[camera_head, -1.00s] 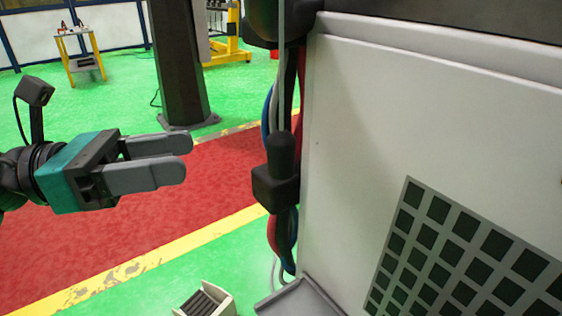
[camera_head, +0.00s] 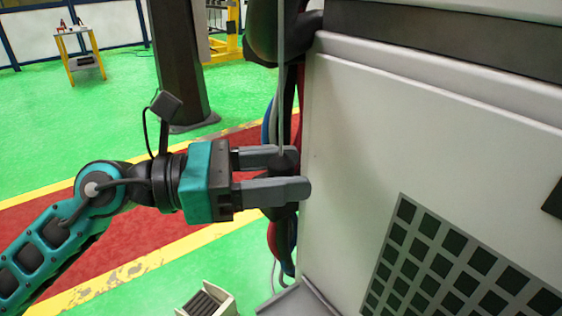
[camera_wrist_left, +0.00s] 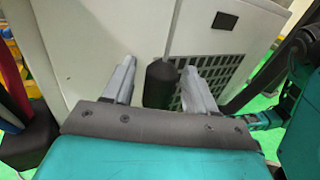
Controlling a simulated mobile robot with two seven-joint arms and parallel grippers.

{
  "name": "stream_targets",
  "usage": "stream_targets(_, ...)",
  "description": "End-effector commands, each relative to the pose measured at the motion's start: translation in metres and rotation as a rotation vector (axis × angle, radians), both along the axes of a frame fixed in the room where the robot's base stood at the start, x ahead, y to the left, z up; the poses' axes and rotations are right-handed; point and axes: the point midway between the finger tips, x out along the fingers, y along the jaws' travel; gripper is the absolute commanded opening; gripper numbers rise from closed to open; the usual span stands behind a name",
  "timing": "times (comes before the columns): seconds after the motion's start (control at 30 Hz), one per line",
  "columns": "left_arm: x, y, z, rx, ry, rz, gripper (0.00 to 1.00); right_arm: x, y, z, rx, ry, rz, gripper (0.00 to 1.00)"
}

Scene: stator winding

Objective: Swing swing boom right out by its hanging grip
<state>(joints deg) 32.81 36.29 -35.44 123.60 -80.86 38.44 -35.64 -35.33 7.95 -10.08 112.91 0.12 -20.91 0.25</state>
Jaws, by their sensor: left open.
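The hanging grip is a black cylinder (camera_wrist_left: 161,84) at the lower end of a thin grey vertical rod (camera_head: 281,80), in front of the cabinet's left edge. My left gripper (camera_head: 290,172) is open, with one finger on each side of the grip. In the left wrist view the grip stands between the two grey fingers (camera_wrist_left: 158,85), and I see gaps on both sides. The boom above is out of view. Teal parts of my other arm show at the right of the wrist view, too small to read a gripper.
A white cabinet (camera_head: 400,130) with a dark grid panel stands close to the right of the grip. Red and blue hoses (camera_head: 283,240) hang behind it. A dark column (camera_head: 178,60) stands further back. A small bin (camera_head: 207,300) is on the floor below.

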Motion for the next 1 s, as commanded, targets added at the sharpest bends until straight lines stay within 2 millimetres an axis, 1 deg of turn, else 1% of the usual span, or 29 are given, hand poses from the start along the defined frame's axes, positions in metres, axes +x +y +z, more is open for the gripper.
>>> stream_targets(0.3,0.0007,-0.0025,-0.0002,-0.001,0.001,0.001,0.57,-0.0003,-0.0013,-0.0005,-0.001,0.002,-0.003,0.67)
stream_targets(0.9,0.0005,-0.0021,-0.0003,0.000,0.001,0.001,0.00,-0.0012,-0.0028,-0.0016,-0.008,0.006,0.003,0.67)
stream_targets(1.0,0.0005,-0.0021,-0.0003,0.000,0.001,0.001,0.00,-0.0014,-0.0027,-0.0016,-0.008,0.006,0.003,0.67)
